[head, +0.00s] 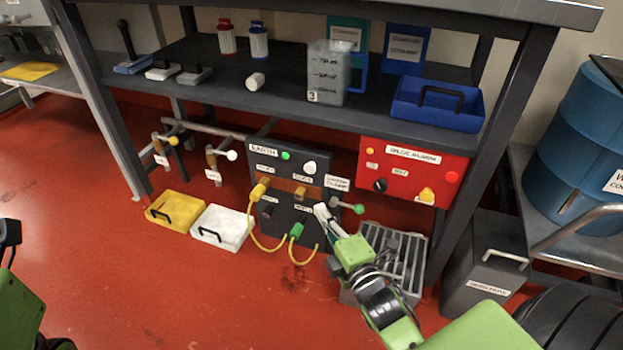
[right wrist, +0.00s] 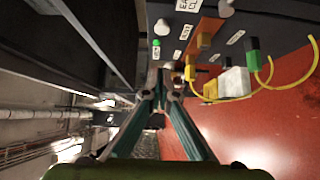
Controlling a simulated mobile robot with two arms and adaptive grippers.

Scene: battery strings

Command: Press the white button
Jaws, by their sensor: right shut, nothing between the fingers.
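The white button (head: 309,167) is on the upper part of the dark EARTH panel (head: 283,235), right of a small green light (head: 285,155). In the right wrist view, a white round button (right wrist: 162,26) shows beside the green light (right wrist: 156,42), beyond my fingertips. My right gripper (head: 321,211) is shut and empty. In the head view it appears in front of the panel's lower right part, below the button and apart from it. It also shows in the right wrist view (right wrist: 163,87). Only part of my left arm shows at the left edge, with its jaws unclear.
Yellow cables and a green plug (head: 296,230) hang at the panel's front. A green-ended clamp lever (head: 358,208) is close right of my gripper. A red alarm box (head: 414,172) and a metal grate (head: 398,248) are to the right. A shelf (head: 200,92) overhangs the panel.

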